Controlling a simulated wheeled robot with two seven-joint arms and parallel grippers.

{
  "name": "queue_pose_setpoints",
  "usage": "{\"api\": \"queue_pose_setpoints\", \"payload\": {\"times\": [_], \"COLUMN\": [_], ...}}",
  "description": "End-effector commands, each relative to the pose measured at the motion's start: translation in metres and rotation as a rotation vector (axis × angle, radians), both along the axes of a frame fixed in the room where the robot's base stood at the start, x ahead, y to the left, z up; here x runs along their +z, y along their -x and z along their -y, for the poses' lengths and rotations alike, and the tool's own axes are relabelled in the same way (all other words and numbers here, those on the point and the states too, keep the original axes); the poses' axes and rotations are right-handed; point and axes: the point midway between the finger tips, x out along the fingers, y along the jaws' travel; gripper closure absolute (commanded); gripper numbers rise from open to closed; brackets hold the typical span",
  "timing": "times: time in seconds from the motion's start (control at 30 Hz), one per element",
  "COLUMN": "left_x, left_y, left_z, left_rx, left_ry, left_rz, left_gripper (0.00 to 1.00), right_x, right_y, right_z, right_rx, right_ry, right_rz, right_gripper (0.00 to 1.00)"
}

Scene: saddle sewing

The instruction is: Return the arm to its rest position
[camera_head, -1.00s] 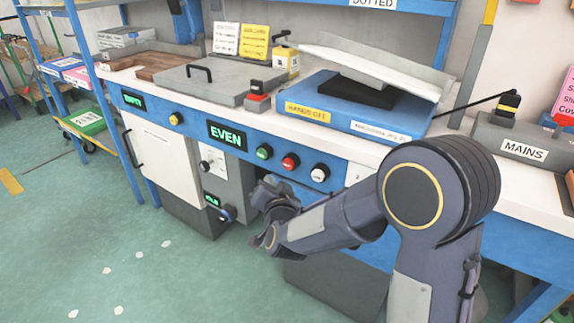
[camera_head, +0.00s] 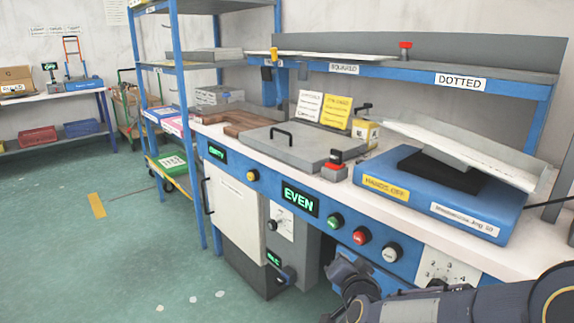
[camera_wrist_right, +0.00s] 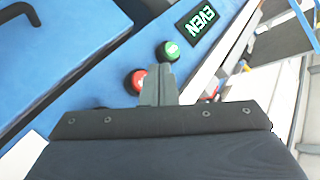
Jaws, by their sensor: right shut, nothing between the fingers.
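My right arm comes in from the lower right of the head view. Its gripper (camera_head: 348,275) is in front of the blue panel, below the red and white buttons. In the right wrist view the gripper's fingers (camera_wrist_right: 159,86) are closed together with nothing between them. Behind the fingertips there show a green button (camera_wrist_right: 171,50) and a red button (camera_wrist_right: 137,80), beside the lit EVEN display (camera_wrist_right: 203,20). My left gripper is not in either view.
The workbench (camera_head: 352,194) carries a grey lidded plate (camera_head: 290,145), a blue HANDS OFF press (camera_head: 440,195) and wooden boards (camera_head: 238,122). A blue shelf rack (camera_head: 180,90) stands at its left end. The green floor (camera_head: 90,255) at the left is largely clear.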

Motion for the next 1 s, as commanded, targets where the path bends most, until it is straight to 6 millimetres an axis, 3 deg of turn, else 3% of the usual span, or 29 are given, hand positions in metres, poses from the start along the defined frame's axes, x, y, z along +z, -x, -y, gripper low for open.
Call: {"api": "queue_pose_setpoints", "payload": {"times": [0.17, 0.27, 0.4, 0.6, 0.8, 1.0], "left_x": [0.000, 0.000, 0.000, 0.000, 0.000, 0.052], "left_y": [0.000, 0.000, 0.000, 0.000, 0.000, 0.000], "left_z": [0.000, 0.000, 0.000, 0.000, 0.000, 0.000], "left_rx": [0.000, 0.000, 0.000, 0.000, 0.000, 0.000], "left_ry": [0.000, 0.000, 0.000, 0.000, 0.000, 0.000], "left_rz": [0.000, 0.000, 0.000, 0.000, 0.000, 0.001], "left_gripper": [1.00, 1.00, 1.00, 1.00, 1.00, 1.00], "right_x": [0.016, 0.017, 0.010, -0.006, -0.026, 0.025], "right_y": [0.067, 0.118, 0.184, 0.255, 0.316, 0.317], "right_z": [0.017, 0.020, 0.024, 0.030, 0.037, 0.037], "right_rx": [0.189, 0.306, 0.424, 0.510, 0.549, 0.557], "right_ry": [-0.058, -0.042, 0.014, 0.094, 0.168, 0.168], "right_rz": [-0.175, -0.278, -0.405, -0.554, -0.697, -0.707], "right_gripper": [1.00, 1.00, 1.00, 1.00, 1.00, 1.00]}}
